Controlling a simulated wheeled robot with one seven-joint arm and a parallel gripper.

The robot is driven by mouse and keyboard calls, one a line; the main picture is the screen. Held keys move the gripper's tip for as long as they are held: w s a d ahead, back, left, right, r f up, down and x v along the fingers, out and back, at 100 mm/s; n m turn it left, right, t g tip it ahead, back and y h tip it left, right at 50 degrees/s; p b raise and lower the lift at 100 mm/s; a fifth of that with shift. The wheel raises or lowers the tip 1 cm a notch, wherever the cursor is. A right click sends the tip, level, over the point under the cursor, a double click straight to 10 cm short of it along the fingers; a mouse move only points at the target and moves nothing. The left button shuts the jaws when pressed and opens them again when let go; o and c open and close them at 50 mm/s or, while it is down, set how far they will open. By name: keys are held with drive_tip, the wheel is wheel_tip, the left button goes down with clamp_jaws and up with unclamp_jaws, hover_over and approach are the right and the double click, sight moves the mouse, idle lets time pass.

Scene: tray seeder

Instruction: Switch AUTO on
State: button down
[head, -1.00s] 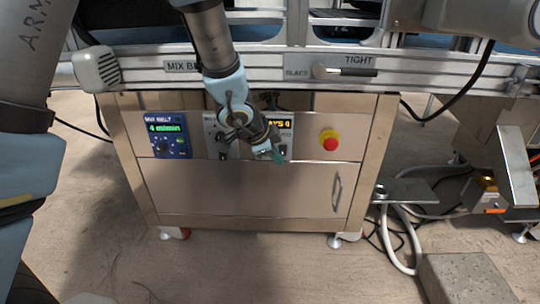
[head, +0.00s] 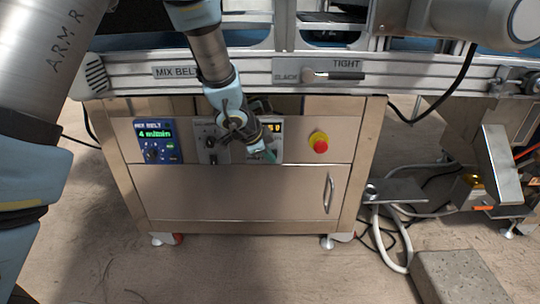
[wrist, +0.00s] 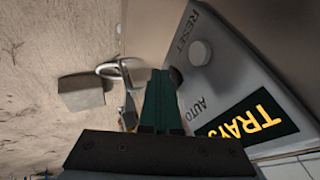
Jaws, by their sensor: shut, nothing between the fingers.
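The grey tray panel (head: 276,147) is on the cabinet front, partly behind my wrist. In the wrist view it carries a lit TRAYS display (wrist: 255,120), an AUTO label (wrist: 205,108), and a RESET label beside a round grey button (wrist: 200,52). A small dark control (wrist: 176,76) shows at the panel's edge, just beside my fingers; its setting cannot be made out. My gripper (head: 272,158), with green fingers (wrist: 160,95), is shut and empty in front of the panel's lower part. Whether it touches the panel cannot be told.
Left of my wrist are a mix belt panel (head: 158,141) and a grey knob panel (head: 211,143). A red and yellow stop button (head: 319,142) is to the right. The SLACK/TIGHT lever (head: 335,76) is above. A door handle (head: 328,192) juts out below.

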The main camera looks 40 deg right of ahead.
drive_tip(key=shift+r, duration=0.15)
drive_tip(key=shift+r+p, duration=0.7)
drive_tip(key=shift+p, duration=0.2)
